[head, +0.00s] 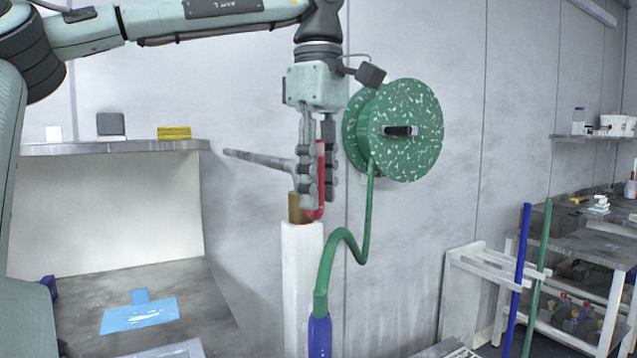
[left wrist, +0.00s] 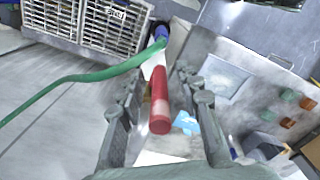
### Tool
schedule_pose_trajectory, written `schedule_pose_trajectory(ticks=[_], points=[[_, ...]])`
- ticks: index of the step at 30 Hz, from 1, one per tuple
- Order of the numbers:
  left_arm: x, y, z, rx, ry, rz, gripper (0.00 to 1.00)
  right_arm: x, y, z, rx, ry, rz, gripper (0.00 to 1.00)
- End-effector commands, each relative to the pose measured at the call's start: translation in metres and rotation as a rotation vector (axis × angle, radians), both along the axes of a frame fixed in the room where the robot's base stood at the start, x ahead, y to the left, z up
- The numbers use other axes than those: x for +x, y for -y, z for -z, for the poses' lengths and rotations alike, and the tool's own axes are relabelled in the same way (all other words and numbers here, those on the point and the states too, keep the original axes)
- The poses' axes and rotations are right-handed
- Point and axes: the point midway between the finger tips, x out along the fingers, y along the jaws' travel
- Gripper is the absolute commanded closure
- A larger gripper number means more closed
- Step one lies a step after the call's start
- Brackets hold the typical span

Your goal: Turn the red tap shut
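The red tap handle (head: 320,180) stands upright on the brass tap body (head: 296,210), at the top of a white post (head: 301,285). A grey pipe runs from the tap to the left. My left gripper (head: 319,200) points down from above, with its fingers on both sides of the handle. In the left wrist view the red handle (left wrist: 159,100) lies between the two fingers, with a gap showing on each side. The fingers partly hide the handle and the tap body in the head view. My right gripper is not in view.
A green speckled hose reel (head: 412,150) is on the wall close to the right of the gripper. Its green hose (head: 347,240) hangs down to a blue nozzle (head: 320,335) beside the post. A grey shelf (head: 110,148) is at the left. A cluttered bench (head: 580,245) stands at the right.

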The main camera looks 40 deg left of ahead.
Motion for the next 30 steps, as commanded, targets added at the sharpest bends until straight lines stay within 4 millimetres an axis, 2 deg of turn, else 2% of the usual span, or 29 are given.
schedule_pose_trajectory(ticks=[4, 12, 28, 30], points=[[0.0, -0.0001, -0.0001, 0.0, 0.0, 0.0, 0.66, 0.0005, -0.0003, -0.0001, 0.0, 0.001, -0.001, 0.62], [0.0, -0.0001, -0.0003, 0.0, 0.0, 0.0, 0.99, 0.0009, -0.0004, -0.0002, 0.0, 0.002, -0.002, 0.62], [-0.0008, -0.0003, 0.0002, -0.005, 0.015, 0.0, 1.0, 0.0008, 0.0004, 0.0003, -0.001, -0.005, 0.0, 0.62], [-0.0019, -0.0004, 0.0005, -0.01, 0.034, 0.0, 1.0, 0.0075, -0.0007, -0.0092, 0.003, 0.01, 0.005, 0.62]])
